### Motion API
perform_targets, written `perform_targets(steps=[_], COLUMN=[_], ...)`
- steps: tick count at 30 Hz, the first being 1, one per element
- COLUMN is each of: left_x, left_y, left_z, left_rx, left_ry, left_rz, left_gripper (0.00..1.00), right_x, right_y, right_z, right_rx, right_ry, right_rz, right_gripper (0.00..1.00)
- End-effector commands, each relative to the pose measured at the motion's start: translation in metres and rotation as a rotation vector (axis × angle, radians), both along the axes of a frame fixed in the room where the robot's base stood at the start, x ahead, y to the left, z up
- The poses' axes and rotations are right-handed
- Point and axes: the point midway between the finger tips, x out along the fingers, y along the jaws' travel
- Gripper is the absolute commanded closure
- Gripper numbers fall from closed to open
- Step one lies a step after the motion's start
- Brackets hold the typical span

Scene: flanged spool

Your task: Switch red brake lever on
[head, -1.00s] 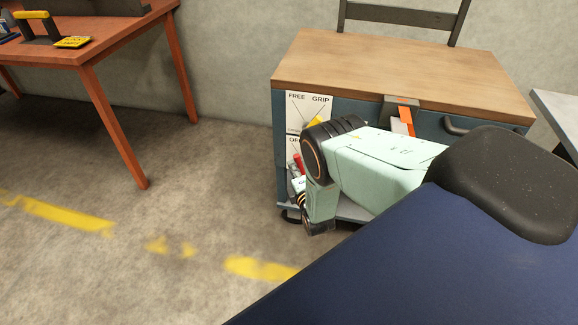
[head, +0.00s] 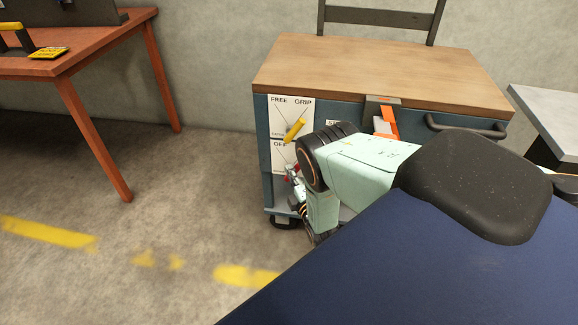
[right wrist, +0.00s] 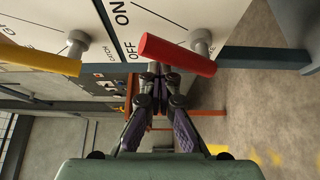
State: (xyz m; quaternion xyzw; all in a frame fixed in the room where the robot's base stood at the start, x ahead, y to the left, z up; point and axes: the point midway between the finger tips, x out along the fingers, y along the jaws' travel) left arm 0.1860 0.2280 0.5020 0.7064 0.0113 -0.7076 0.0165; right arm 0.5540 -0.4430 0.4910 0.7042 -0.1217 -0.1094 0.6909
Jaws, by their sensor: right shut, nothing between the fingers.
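The red brake lever (right wrist: 178,54) is a red cylindrical handle on a grey pivot, on a white plate marked ON and OFF. In the right wrist view its free end lies by OFF. In the head view only a bit of red (head: 288,176) shows beside my wrist. My right gripper (right wrist: 155,72) is shut and empty, its fingertips right by the lever's free end; I cannot tell whether they touch. My left gripper is not in view.
A yellow lever (head: 294,130) sits on the FREE/GRIP plate above; it also shows in the right wrist view (right wrist: 38,60). The wood-topped cart (head: 380,72) has an orange-marked latch (head: 386,121) and dark handle. An orange table (head: 75,65) stands left, with open floor between.

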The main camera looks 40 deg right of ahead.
Motion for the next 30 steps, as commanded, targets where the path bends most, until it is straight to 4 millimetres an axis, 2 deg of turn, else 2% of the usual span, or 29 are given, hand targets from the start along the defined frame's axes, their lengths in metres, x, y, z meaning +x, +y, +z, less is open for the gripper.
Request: perform_targets(steps=[22,30], left_x=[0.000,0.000], left_y=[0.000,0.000], left_z=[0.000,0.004], left_rx=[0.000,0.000], left_ry=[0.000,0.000], left_rz=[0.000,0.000], left_gripper=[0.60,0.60], right_x=[-0.006,0.005], right_y=[-0.007,-0.003], right_z=[-0.003,0.008], right_rx=[-0.001,0.000], right_ry=[0.009,0.006], right_rz=[-0.015,-0.011], right_gripper=[1.00,1.00])
